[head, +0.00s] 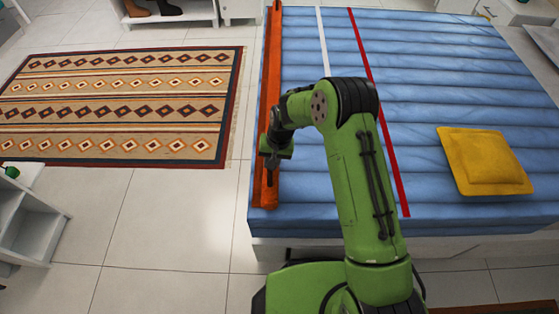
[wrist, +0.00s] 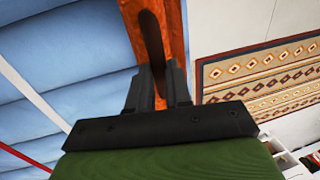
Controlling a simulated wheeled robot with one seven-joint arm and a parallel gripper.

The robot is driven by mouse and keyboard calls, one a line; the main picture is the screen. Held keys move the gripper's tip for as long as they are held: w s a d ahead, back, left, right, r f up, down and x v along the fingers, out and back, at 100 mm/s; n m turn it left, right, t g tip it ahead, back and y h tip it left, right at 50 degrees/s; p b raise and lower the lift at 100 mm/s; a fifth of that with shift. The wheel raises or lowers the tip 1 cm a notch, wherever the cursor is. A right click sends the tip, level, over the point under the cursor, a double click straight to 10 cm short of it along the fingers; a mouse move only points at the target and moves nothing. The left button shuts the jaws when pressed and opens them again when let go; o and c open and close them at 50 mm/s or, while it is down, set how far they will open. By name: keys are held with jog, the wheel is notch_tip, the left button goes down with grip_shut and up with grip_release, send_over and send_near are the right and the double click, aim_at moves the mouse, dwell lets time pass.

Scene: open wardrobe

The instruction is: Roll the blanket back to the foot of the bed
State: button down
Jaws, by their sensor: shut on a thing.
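The bed has a blue quilted surface (head: 300,120); I cannot tell whether this is a blanket or the mattress. A long orange bar or tight roll (head: 271,60) lies along the bed's left edge, at the end away from the yellow pillow (head: 484,160). My gripper (head: 269,172) is over the near part of the orange bar. In the wrist view, my gripper (wrist: 158,82) is shut on a dark upright handle (wrist: 152,42) that stands on the orange bar (wrist: 178,25).
A red stripe (head: 375,95) and a white stripe (head: 323,40) cross the bed, right of the bar. A patterned rug (head: 120,105) lies on the tiled floor to the left. A white shelf unit (head: 25,215) stands at far left. Bare floor (head: 180,215) lies left of the bed.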

jog(key=shift+a, duration=0.35)
jog(key=c, duration=1.1)
grip_release()
jog(key=shift+o, duration=0.2)
jog(key=shift+d, duration=0.1)
jog(key=shift+r, duration=0.45)
jog(key=d+r+p, duration=0.3)
jog(key=r+p, duration=0.1)
jog(key=r, duration=1)
jog(key=shift+r, duration=0.3)
